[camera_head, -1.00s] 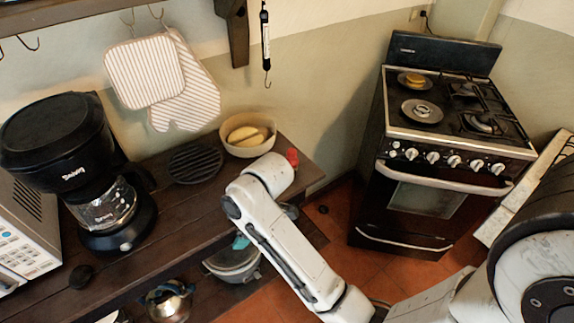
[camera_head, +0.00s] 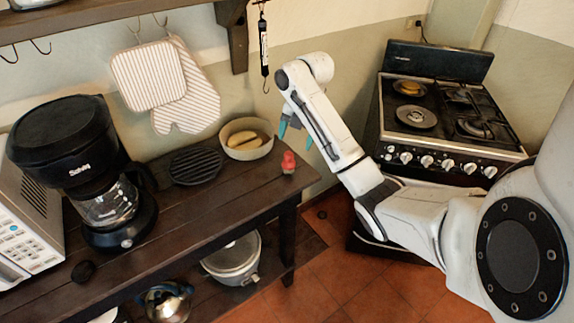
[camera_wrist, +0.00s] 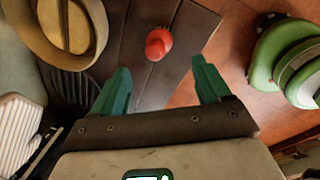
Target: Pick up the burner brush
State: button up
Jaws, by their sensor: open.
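A small red object (camera_head: 288,162) stands on the dark wooden table, near its right end; it is the likeliest burner brush, but I cannot make out bristles. In the wrist view the red object (camera_wrist: 158,44) lies beyond the fingertips, roughly midway between them. My gripper (camera_head: 295,134) is open, its teal fingers pointing down above the table's right end. In the wrist view my gripper (camera_wrist: 160,75) holds nothing and is apart from the red object.
A bowl with yellow food (camera_head: 246,138) and a black grill grate (camera_head: 196,166) are left of the red object. A coffee maker (camera_head: 80,160) stands further left. A hanging scale (camera_head: 264,47) is on the wall behind. The stove (camera_head: 440,115) stands right.

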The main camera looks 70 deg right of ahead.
aim_at(290, 160)
jog(key=f, duration=0.4)
jog(key=shift+w, duration=0.35)
jog(key=shift+w+f+p, duration=0.15)
jog(key=shift+w+f, duration=0.05)
jog(key=shift+f, duration=0.85)
jog(key=shift+w+f+p, duration=0.1)
jog(key=shift+w+f, duration=0.15)
jog(key=shift+f, duration=0.8)
jog(key=shift+w+f+p, duration=0.15)
jog(key=shift+w+f, duration=0.05)
jog(key=shift+f, duration=0.85)
jog(key=shift+c, duration=0.3)
jog(key=c, duration=1.1)
